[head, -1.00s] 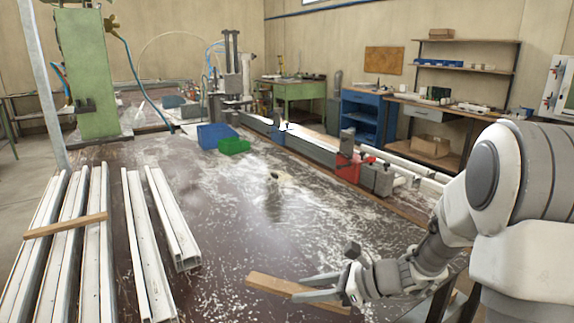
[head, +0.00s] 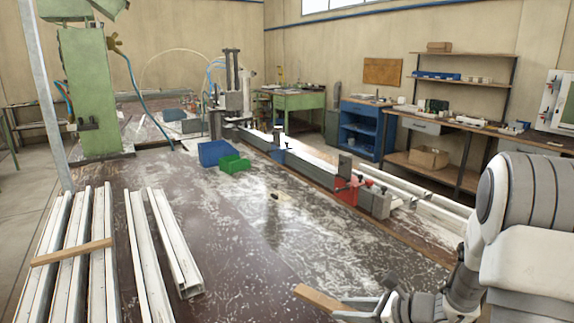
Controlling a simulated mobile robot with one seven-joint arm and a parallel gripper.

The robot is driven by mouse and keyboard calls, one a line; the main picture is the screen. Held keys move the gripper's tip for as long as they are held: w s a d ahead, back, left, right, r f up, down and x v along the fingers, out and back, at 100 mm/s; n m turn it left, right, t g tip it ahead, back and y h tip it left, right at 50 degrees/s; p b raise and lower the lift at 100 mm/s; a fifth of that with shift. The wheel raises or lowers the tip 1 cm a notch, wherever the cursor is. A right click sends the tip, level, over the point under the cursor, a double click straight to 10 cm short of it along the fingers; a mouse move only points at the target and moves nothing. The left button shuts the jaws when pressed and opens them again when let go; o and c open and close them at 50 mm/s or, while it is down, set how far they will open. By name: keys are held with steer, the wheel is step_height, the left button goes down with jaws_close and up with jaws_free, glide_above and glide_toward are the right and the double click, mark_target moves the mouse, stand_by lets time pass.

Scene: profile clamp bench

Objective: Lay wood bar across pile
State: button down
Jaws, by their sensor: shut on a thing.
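My gripper (head: 365,307) is at the bottom right of the head view, shut on a light brown wood bar (head: 318,298). The held bar points up and left, over the bench. At the left lie piles of white profiles: a wider group (head: 62,270) at the far left and a smaller group (head: 150,270) to its right. Another wood bar (head: 72,252) lies across the wider group. The held bar is well right of both groups, with no contact.
The brown, white-streaked bench top (head: 240,255) is clear between the profiles and my gripper. A blue bin (head: 214,151) and a green bin (head: 234,163) stand farther back. A long clamp rail with a red block (head: 346,192) runs along the bench's right side.

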steer(key=shift+r+p, duration=1.15)
steer(key=shift+p, duration=0.5)
steer(key=shift+w+a+r+m+t+h, duration=0.15)
steer(key=shift+a+m+t+h, duration=0.1)
steer(key=shift+m+t+h, duration=0.25)
steer(key=shift+w+a+m+t+h, duration=0.1)
steer(key=shift+a+m+t+h, duration=0.15)
steer(key=shift+m+t, duration=0.3)
steer(key=shift+s+d+m+t+h, duration=0.15)
steer(key=shift+m+t+h, duration=0.2)
steer(key=shift+m+h, duration=0.45)
steer(key=shift+s+d+m+t+h, duration=0.15)
steer(key=shift+d+m+t+h, duration=0.15)
steer(key=shift+m+h, duration=0.3)
step_height(320, 180, up, 11)
steer(key=w+m+t+h, duration=0.1)
steer(key=w+m+h, duration=0.1)
steer(key=shift+f, duration=0.2)
steer(key=shift+m, duration=0.25)
